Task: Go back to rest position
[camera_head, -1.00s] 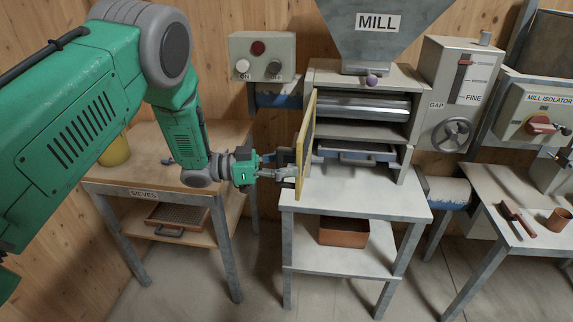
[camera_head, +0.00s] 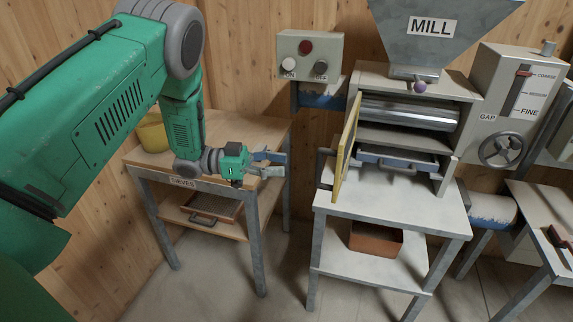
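My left gripper (camera_head: 272,164) is at the end of the green arm from the left, near the right edge of the sieves table. Its two fingers are spread apart with nothing between them. It is clear of the mill's yellow-edged door (camera_head: 346,148), which stands open to the right of the fingers. The mill (camera_head: 415,110) shows its roller and a tray (camera_head: 396,160) inside the opening. My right gripper is not in view.
The sieves table (camera_head: 150,162) is under my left arm, with a yellow container (camera_head: 152,134) on it. The mill's stand (camera_head: 390,208) has a brown box (camera_head: 376,238) on its lower shelf. A switch box (camera_head: 308,58) is on the wall. Another table (camera_head: 545,205) is at right.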

